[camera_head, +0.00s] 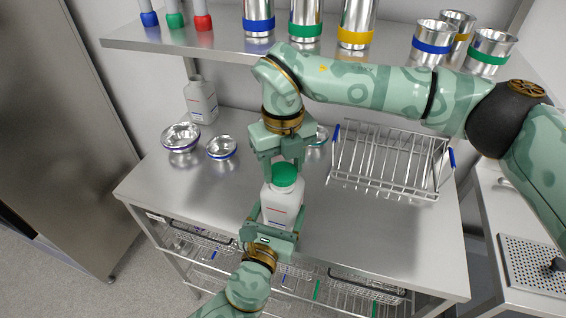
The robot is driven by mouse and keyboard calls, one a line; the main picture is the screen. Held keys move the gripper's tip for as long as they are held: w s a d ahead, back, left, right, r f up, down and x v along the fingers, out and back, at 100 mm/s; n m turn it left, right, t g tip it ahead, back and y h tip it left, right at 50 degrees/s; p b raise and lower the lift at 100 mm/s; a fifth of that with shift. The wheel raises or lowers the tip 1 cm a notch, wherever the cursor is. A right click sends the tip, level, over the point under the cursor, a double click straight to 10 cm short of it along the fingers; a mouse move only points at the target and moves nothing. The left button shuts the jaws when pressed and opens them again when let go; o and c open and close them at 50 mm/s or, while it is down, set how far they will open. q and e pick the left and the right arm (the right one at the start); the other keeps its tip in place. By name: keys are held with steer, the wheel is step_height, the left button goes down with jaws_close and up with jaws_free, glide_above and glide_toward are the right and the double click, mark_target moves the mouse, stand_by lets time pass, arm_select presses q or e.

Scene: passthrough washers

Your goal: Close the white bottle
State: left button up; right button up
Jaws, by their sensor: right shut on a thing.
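The white bottle (282,205) stands upright near the front middle of the steel table, with red and blue marks on its side. A green cap (285,175) is at its mouth; I cannot tell whether it is screwed tight. My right gripper (283,170) comes down from above and is shut on the green cap, its fingers on either side. My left gripper (277,218) comes from the front, low on the bottle, with a finger on each side, and looks shut on the bottle's body. The bottle's lower front is hidden by this gripper.
A second white bottle (201,101) stands at the back left, near metal bowls (181,137) (221,148). Another bowl (318,137) is behind my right gripper. A wire rack (385,165) stands right. A shelf (225,43) with metal containers hangs above. The front left table is clear.

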steer(key=shift+f, duration=0.55)
